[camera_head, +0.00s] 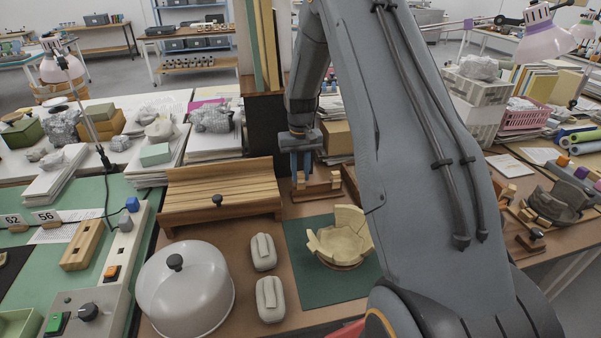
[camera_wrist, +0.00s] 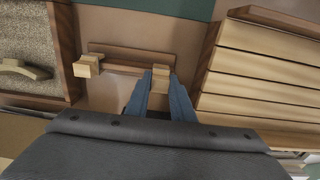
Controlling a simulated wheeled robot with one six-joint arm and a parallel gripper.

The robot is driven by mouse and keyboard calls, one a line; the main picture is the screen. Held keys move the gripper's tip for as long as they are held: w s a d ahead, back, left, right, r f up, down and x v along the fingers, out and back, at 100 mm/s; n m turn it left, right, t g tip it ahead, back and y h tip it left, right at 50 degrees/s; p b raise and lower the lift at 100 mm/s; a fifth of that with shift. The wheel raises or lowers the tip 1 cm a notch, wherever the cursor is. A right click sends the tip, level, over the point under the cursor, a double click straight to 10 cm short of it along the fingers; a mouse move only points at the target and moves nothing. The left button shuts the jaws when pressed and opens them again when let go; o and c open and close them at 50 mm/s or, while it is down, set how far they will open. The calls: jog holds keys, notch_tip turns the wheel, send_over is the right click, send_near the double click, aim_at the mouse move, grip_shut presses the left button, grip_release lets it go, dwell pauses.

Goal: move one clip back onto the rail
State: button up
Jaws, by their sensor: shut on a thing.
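My gripper (camera_head: 301,170) points down behind the green mat, and its blue fingers also show in the wrist view (camera_wrist: 161,76). It is shut on a pale wooden clip (camera_wrist: 160,86), which sits between the fingertips. The dark wooden rail (camera_wrist: 128,54) runs crosswise beside the held clip, near its right end in the wrist view; the rail also shows in the head view (camera_head: 320,190). I cannot tell whether the held clip touches the rail. Another pale clip (camera_wrist: 88,66) is at the rail's left end in the wrist view; it shows in the head view (camera_head: 335,179).
A slatted wooden board (camera_head: 218,190) stands close beside the gripper. A sand tray (camera_wrist: 28,48) with a curved sherd lies on the rail's other side. A partly assembled pale bowl (camera_head: 342,243) sits on the green mat (camera_head: 312,285). A domed cover (camera_head: 185,290) stands front left.

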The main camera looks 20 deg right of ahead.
jog(key=shift+f+b, duration=0.3)
jog(key=shift+f, duration=0.6)
dwell(1.4)
jog(key=o, duration=0.8)
jog(key=shift+c, duration=0.2)
notch_tip(320, 180, up, 7)
jog(key=shift+f+b, duration=0.15)
jog(key=shift+b, duration=0.75)
jog(key=shift+r, duration=0.55)
